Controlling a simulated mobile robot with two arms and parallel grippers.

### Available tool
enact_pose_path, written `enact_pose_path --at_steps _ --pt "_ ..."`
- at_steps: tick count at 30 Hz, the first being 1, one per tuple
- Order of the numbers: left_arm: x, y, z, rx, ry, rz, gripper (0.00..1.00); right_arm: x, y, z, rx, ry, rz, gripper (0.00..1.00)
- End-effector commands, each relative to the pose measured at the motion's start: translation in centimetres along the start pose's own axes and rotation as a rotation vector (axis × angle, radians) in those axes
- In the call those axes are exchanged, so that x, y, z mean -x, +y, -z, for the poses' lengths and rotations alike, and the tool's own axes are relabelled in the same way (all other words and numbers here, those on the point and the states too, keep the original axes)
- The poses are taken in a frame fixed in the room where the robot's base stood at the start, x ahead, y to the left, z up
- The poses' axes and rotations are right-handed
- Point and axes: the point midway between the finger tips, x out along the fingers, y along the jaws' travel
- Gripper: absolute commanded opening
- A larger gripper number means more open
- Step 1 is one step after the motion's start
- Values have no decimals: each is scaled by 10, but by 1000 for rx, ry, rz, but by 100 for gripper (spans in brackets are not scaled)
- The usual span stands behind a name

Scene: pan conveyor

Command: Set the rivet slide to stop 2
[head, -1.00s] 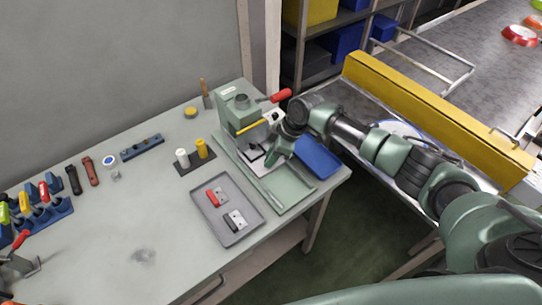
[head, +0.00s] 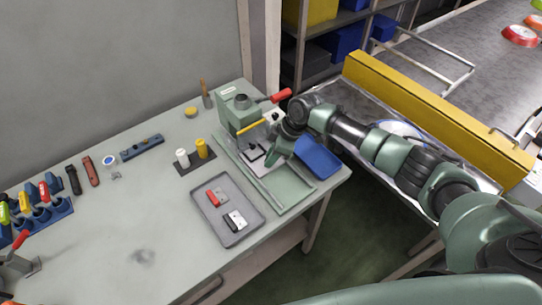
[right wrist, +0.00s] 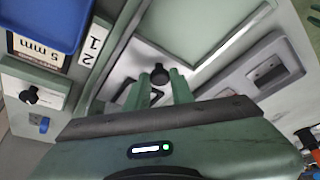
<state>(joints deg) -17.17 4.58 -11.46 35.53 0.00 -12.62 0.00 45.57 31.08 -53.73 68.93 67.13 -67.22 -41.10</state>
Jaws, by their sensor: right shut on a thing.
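The green press (head: 238,112) stands at the right end of the bench. The pale rivet slide plate (head: 247,152) lies at its foot, with black outlines on it, partly behind my gripper. My right gripper (head: 268,163) reaches down over it from the right. In the right wrist view my right gripper (right wrist: 160,82) is shut on the slide's black knob (right wrist: 160,72), which shows between the two fingers. A label with the digits 2 and 1 (right wrist: 90,45) lies left of the fingers. I cannot tell which stop the slide stands at. My left gripper is out of view.
A blue bin (head: 317,158) sits close right of my right gripper. A grey tray (head: 237,238) with red and black-and-white parts lies in front of the press. White and yellow cylinders (head: 201,148) stand to the left. The bench's front middle is clear.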

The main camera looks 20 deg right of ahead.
Motion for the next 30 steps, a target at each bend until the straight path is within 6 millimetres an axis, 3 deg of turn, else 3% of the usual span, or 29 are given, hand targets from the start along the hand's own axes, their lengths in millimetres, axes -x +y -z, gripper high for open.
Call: enact_pose_path --at_steps 10,18,26,27,29,30 --pt "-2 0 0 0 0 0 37 0 2 1 0 2 -3 0" --pt "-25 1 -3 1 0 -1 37 -8 19 17 2 4 -4 0" --pt "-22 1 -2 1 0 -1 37 -5 19 18 1 2 -3 0" --pt "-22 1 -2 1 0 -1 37 -5 19 18 1 2 -3 29" --pt "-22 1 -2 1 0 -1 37 -6 19 18 1 2 -3 44" --pt "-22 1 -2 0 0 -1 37 -6 19 18 1 2 -2 44"
